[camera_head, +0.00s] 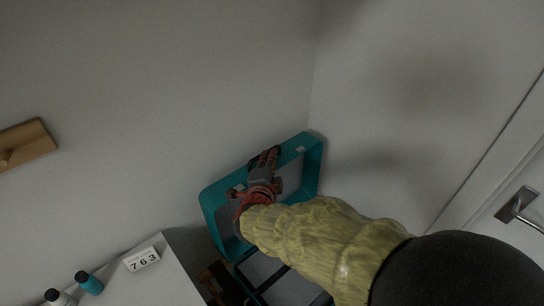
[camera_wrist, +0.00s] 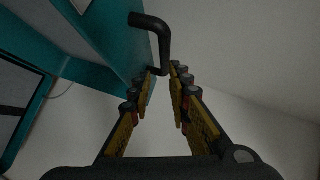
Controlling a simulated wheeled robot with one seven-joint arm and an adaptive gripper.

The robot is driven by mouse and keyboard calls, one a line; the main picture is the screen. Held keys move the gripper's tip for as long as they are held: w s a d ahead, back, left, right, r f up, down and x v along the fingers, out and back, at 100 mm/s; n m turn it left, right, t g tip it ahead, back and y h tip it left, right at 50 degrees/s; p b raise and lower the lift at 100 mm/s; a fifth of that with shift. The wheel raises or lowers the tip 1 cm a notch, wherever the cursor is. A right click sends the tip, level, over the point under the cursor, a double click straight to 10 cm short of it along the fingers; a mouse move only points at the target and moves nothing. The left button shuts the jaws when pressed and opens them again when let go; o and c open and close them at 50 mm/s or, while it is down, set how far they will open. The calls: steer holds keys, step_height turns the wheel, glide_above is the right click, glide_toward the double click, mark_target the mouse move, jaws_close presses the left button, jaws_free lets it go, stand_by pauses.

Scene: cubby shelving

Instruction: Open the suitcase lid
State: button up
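The teal suitcase stands with its lid (camera_head: 312,165) raised, close to the room's corner, in the head view. Part of its lower half (camera_head: 270,285) shows beneath. My gripper (camera_head: 265,158) is at the lid's upper rim, and hides part of it. In the wrist view the teal lid (camera_wrist: 117,45) fills the upper left, with a bent black handle (camera_wrist: 152,22) on it. The lower end of the handle lies between or just behind my fingertips (camera_wrist: 162,72). The fingers are close together, but whether they press on the handle is not clear.
A white surface (camera_head: 150,280) at lower left holds a number block (camera_head: 141,259), a teal bottle (camera_head: 90,284) and a white bottle (camera_head: 58,298). A wooden wall peg board (camera_head: 28,143) is at left. A door handle (camera_head: 517,203) is at right. Walls are close behind the lid.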

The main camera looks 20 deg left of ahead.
steer(key=v, duration=0.9)
